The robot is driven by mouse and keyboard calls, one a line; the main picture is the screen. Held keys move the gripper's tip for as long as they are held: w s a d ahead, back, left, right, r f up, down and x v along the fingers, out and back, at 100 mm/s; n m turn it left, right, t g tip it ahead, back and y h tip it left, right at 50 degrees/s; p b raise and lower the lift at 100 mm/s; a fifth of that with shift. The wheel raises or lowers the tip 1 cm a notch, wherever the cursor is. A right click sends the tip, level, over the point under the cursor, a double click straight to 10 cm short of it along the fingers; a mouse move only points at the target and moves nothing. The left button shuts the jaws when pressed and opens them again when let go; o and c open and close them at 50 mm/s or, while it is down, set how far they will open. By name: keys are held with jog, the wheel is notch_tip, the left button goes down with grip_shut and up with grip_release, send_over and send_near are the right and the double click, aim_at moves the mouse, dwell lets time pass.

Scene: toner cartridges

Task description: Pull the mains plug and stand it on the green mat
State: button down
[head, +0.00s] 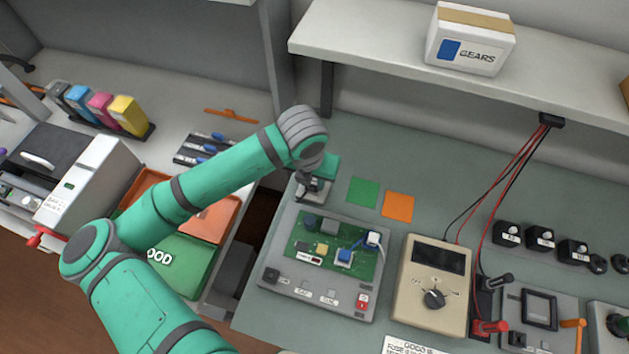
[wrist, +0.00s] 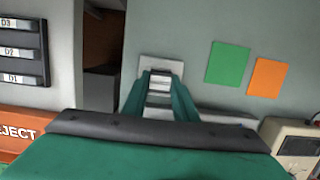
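The green mat (head: 363,192) lies flat and bare on the bench, right of my gripper; it also shows in the wrist view (wrist: 228,64). My gripper (head: 310,190) points down at a pale socket plate (wrist: 147,63) behind the device panel. In the wrist view its two teal fingers (wrist: 161,95) stand on either side of a pale grey stepped shape, which may be the mains plug. I cannot make out whether the fingers touch it. In the head view the wrist and fingers mostly hide this spot.
An orange mat (head: 398,206) lies right of the green one. The panel with a circuit board (head: 333,250) and a beige meter (head: 432,285) stand in front. A shelf (head: 390,50) overhangs the back. Red and black cables (head: 500,185) hang at right.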

aim_at(313, 182)
jog(key=shift+d, duration=0.15)
jog(key=shift+s+a+r, duration=0.1)
jog(key=shift+a+r, duration=0.1)
jog(key=shift+r, duration=0.25)
jog(key=shift+w+d+r, duration=0.1)
jog(key=shift+w+r, duration=0.1)
jog(key=shift+r, duration=0.2)
dwell(0.4)
jog(key=shift+s+d+r, duration=0.1)
jog(key=shift+d, duration=0.05)
jog(key=shift+s+a+r, duration=0.1)
jog(key=shift+a, duration=0.2)
jog(key=shift+d+r, duration=0.15)
dwell(0.3)
jog(key=shift+r, duration=0.8)
jog(key=shift+r, duration=0.15)
